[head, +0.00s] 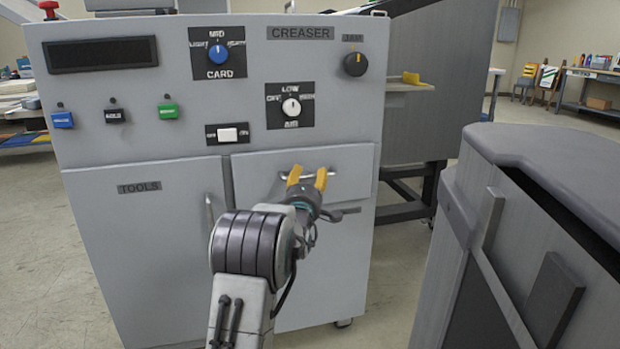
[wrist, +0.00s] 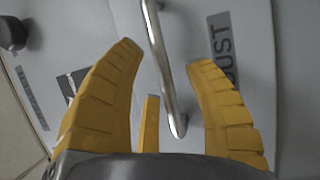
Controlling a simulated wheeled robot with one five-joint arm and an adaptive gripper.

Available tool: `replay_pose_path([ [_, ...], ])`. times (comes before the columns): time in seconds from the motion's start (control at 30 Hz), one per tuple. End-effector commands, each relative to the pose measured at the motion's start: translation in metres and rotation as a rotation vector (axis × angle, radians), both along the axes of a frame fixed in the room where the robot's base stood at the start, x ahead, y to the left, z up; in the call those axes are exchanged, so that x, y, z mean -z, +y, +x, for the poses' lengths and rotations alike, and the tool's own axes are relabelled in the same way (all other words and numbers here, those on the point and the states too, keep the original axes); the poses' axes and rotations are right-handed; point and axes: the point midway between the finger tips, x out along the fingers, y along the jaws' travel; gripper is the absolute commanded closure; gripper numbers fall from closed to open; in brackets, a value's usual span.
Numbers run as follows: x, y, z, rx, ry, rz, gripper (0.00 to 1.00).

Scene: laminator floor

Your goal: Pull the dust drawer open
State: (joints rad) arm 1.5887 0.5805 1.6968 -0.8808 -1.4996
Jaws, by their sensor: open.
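The dust drawer (head: 255,180) is the grey drawer front on the right side of the creaser cabinet. Its silver bar handle (head: 332,174) shows on both sides of my gripper (head: 308,176) in the head view. In the wrist view, the handle (wrist: 166,75) runs between the two spread yellow fingers of my gripper (wrist: 163,55), apart from both as far as I can see. A "DUST" label (wrist: 223,52) is partly hidden behind the right finger there. The drawer looks shut, or nearly so; my arm covers part of its front.
The creaser cabinet (head: 130,165) has knobs, a switch and hanging tags above, and a tools door (head: 140,240) at left. A grey machine (head: 530,150) stands close on the right. Open floor (head: 400,270) shows between them.

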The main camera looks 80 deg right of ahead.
Motion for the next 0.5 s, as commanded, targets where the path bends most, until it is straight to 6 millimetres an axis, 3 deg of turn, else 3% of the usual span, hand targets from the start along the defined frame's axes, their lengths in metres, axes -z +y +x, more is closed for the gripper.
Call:
replay_pose_path([
  [0.5,-0.0021,-0.0133,0.0,0.0,0.0,0.001,0.53],
])
